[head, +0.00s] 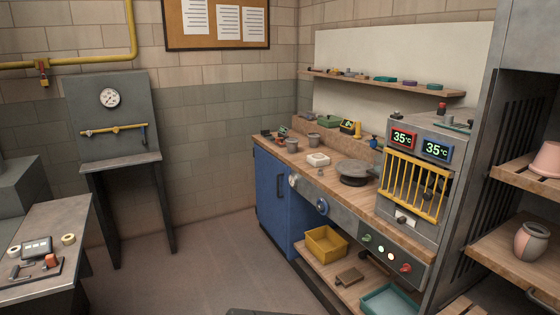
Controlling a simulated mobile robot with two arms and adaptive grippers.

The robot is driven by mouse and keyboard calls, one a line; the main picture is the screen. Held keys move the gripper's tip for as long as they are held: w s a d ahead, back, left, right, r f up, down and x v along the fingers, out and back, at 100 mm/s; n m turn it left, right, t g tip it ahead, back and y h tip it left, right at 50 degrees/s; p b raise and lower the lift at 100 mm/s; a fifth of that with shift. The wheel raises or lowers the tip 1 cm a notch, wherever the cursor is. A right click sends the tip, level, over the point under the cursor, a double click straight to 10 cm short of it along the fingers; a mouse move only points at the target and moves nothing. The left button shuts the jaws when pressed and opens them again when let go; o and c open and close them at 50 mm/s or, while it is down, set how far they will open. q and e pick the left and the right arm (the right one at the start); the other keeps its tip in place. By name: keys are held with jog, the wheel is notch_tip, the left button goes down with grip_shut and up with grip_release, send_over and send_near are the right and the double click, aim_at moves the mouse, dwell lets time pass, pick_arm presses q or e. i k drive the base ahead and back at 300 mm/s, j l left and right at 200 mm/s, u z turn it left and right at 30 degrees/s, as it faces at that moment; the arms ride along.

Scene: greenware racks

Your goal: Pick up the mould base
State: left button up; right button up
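A small white squarish block (318,160) with a hollow in its top sits on the wooden workbench, left of the grey turntable (354,170). It looks like the mould base, but it is too small to be certain. Nothing covers it. Neither of my grippers shows in the head view.
Grey cups (291,145) stand behind the block on the wooden worktop (299,159). A barred yellow cage unit (412,186) stands on the right. A yellow bin (326,242) sits on the lower shelf. A grey table (40,232) stands at left. The floor (190,265) between is clear.

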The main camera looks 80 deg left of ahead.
aim_at(318, 160)
jog(key=u, duration=2.4)
jog(key=i+j+u, duration=0.1)
jog(key=i+u, duration=0.2)
jog(key=i, duration=1.35)
